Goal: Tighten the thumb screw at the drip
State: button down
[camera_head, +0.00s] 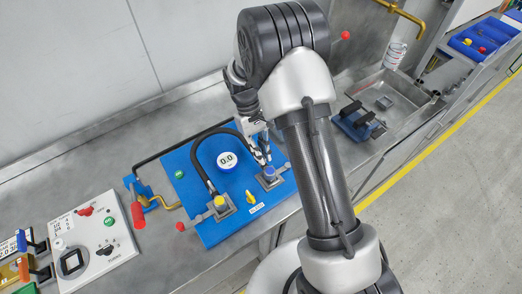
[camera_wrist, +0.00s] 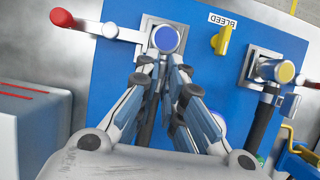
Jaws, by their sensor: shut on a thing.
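A blue-topped round thumb screw (camera_head: 269,170) sits on a grey square fitting on the blue panel (camera_head: 205,232). In the wrist view the blue thumb screw (camera_wrist: 166,38) is at the top centre. My gripper (camera_wrist: 160,60) has its fingertips at the near edge of it and is shut on it; the fingers partly hide its lower side. In the head view my gripper (camera_head: 266,162) comes down onto it from above. A similar yellow-topped screw (camera_head: 220,201) stands on the fitting to the left, also in the wrist view (camera_wrist: 285,71). I cannot make out a drip at either fitting.
Red-ended levers (camera_wrist: 62,18) stick out from the fittings. A yellow bleed valve (camera_head: 250,197) and a round gauge reading 0.0 (camera_head: 227,160) are close by, with a black hose (camera_head: 198,160). A white control box (camera_head: 97,246) stands left; a sink (camera_head: 400,97) lies behind right.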

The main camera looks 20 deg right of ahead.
dwell(0.5)
jog(key=c, duration=1.7)
grip_release()
jog(key=shift+r, duration=0.1)
jog(key=v, duration=1.2)
